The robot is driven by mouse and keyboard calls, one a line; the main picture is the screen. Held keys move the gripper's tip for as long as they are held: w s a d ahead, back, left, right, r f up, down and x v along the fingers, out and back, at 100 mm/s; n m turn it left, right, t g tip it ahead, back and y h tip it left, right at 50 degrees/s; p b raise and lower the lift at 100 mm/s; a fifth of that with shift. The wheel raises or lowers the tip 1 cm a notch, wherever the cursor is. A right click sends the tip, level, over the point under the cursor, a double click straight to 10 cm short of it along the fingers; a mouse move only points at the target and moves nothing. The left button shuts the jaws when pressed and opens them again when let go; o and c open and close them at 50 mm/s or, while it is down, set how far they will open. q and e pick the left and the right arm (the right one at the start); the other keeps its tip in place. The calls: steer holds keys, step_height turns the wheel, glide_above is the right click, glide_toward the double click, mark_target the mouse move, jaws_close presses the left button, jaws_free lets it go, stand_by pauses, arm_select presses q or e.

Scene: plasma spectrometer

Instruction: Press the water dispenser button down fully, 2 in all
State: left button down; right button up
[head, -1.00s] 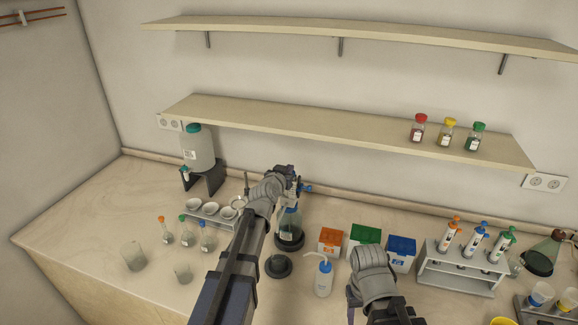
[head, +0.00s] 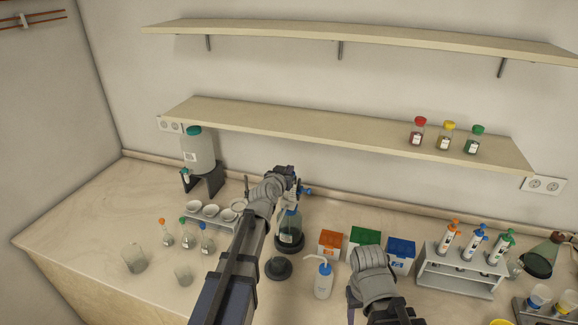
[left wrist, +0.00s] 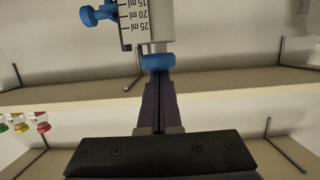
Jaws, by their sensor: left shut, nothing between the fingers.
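A bottle-top dispenser with blue fittings stands on a clear bottle (head: 290,226) in the middle of the bench. In the left wrist view its white body with an ml scale (left wrist: 135,20) and a round blue button (left wrist: 158,62) show close up. My left gripper (head: 291,172) is at the top of this dispenser. Its fingers are shut with nothing between them, and the tips (left wrist: 160,78) line up with the blue button. I cannot tell whether they touch it.
A carboy with a teal cap (head: 198,150) stands on a black stand at the left. A wash bottle (head: 323,280), several colored boxes (head: 401,250) and a pipette rack (head: 455,277) fill the right side. A shelf (head: 300,130) runs behind. Bare bench lies at far left.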

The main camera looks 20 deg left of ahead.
arm_select(q)
steer(key=shift+r+p, duration=2)
steer(key=shift+r, duration=0.15)
steer(key=shift+f, duration=0.1)
stand_by(1.7)
steer(key=shift+f+b, duration=1.1)
steer(key=shift+b, duration=0.15)
steer(key=shift+f, duration=0.15)
steer(key=shift+f+b, duration=1.2)
steer(key=shift+b, duration=0.1)
steer(key=shift+f, duration=0.2)
steer(key=shift+r, duration=0.15)
steer(key=shift+r+p, duration=2.55)
steer(key=shift+r, duration=0.05)
